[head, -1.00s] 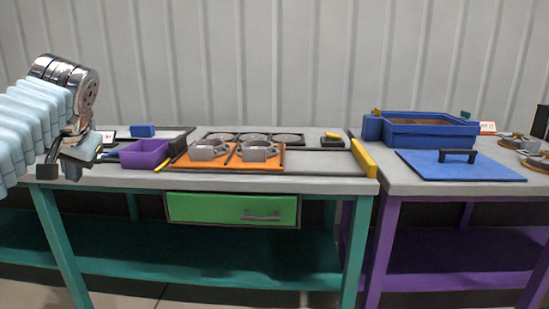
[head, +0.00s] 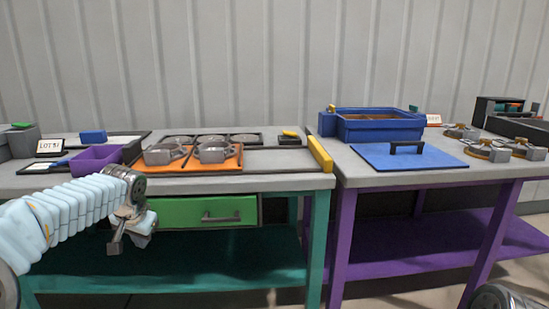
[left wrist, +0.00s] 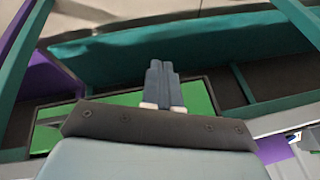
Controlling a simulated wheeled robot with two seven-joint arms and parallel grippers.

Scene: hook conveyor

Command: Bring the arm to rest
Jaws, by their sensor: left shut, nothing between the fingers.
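My left arm (head: 75,213) comes in from the left in the head view, in pale ribbed sleeving. My left gripper (head: 118,243) hangs in front of the teal table, beside the green drawer (head: 205,211) and below the tabletop. In the left wrist view its two grey fingers (left wrist: 162,85) lie together, shut with nothing between them. The green drawer also shows behind the fingers in the left wrist view (left wrist: 197,92). My right gripper does not show.
The tabletop holds a purple bin (head: 96,159), an orange tray (head: 190,163) with grey parts, and a yellow block (head: 320,155). The purple-legged table at right bears a blue crate (head: 380,127) and a blue lid (head: 408,157). The teal lower shelf (head: 215,267) looks empty.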

